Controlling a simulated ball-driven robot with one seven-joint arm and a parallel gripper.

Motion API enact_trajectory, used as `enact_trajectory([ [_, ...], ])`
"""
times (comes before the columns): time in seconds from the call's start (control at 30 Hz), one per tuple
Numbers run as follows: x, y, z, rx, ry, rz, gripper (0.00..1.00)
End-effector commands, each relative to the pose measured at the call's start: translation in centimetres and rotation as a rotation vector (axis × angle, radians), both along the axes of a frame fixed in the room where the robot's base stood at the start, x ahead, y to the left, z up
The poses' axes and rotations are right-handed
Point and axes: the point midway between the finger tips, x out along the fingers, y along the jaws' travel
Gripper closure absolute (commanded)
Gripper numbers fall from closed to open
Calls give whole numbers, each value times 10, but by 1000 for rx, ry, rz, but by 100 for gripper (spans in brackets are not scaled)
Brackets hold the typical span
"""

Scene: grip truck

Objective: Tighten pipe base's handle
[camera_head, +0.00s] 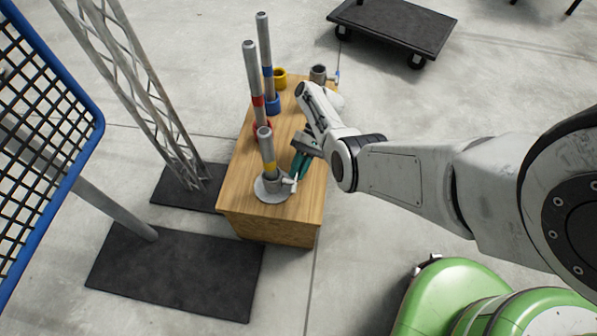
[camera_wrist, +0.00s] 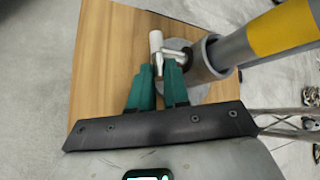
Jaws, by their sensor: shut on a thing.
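The grey metal pipe base (camera_head: 268,190) sits on the near end of the wooden box top, with a grey pipe (camera_head: 267,150) with a yellow band standing in its socket. In the wrist view the base's socket (camera_wrist: 208,58) and the yellow-banded pipe (camera_wrist: 270,35) are at the right. The base's pale handle (camera_wrist: 156,42) sticks out from the socket's side. My gripper (camera_wrist: 159,70) has its teal fingers on either side of the handle, shut on it. In the head view my gripper (camera_head: 297,174) is beside the base's right side, partly hiding the handle.
The wooden box (camera_head: 232,186) also carries red-banded and blue-banded pipes, a yellow ring (camera_head: 280,79) and another grey base (camera_head: 318,74). A lattice truss (camera_head: 140,85) and blue-framed mesh (camera_head: 85,120) stand left. A dark cart (camera_head: 395,25) is behind.

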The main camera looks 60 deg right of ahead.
Motion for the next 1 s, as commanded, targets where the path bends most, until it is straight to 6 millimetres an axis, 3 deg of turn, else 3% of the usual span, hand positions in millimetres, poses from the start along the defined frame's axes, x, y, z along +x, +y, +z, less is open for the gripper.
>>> enact_trajectory([
  [0.53,-1,5,-5,33,14,2,100],
  [0.57,-1,5,-5,33,14,2,81],
  [0.8,-2,5,-5,33,15,3,58],
  [1.0,-1,4,-4,32,15,3,57],
])
